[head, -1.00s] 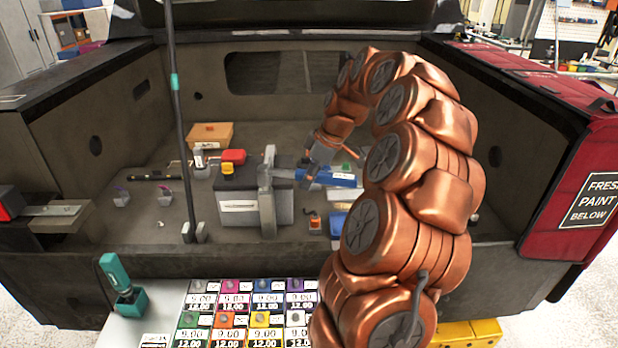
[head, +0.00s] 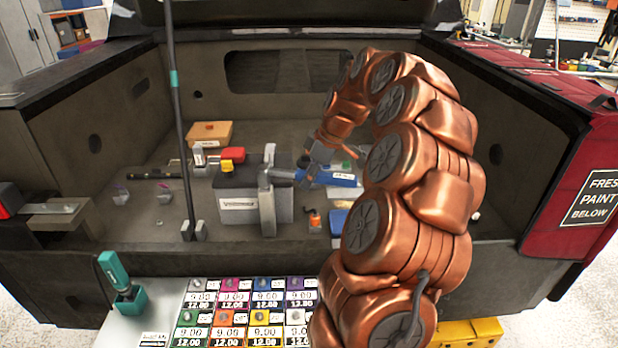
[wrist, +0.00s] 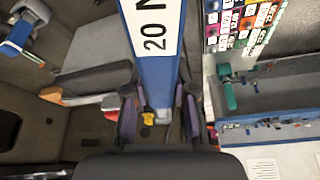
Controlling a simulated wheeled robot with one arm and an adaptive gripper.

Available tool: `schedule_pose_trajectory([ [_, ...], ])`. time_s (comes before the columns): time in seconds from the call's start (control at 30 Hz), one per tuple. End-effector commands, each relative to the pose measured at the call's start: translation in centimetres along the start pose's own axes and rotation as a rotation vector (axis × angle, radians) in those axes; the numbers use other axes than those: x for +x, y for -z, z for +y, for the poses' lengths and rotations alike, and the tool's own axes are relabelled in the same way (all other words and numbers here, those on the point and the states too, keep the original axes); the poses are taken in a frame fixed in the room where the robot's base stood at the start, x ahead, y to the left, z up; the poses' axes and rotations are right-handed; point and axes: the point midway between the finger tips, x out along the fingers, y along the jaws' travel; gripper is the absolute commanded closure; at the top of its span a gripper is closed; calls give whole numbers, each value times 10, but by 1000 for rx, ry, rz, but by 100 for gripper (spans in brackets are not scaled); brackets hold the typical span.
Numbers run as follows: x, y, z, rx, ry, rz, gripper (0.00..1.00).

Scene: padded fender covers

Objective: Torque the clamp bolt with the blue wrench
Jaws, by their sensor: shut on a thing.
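A blue wrench (wrist: 153,80) with a white label reading "20 N" lies between the fingers of my gripper (wrist: 160,112) in the wrist view, and the fingers are shut on it. In the head view my gripper (head: 308,166) is to the right of a grey upright clamp bar (head: 267,195), and the wrench's labelled blue part (head: 338,179) shows to its right. The clamp bar stands across a grey battery (head: 245,207). The clamp bolt cannot be made out clearly, and I cannot tell whether the wrench touches it.
A red cap (head: 233,154) and a yellow cap (head: 227,167) sit at the battery's back. A thin dark pole (head: 182,130) rises at left. An orange bottle (head: 314,218) and a blue box (head: 340,220) lie to the right. A teal tool (head: 121,280) stands on the front ledge.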

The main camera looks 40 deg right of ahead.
Motion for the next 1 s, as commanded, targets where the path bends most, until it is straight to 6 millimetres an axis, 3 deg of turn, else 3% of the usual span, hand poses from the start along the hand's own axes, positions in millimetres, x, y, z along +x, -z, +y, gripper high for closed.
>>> schedule_pose_trajectory([
  [1.0,6,-2,0,0,-1,1,100],
])
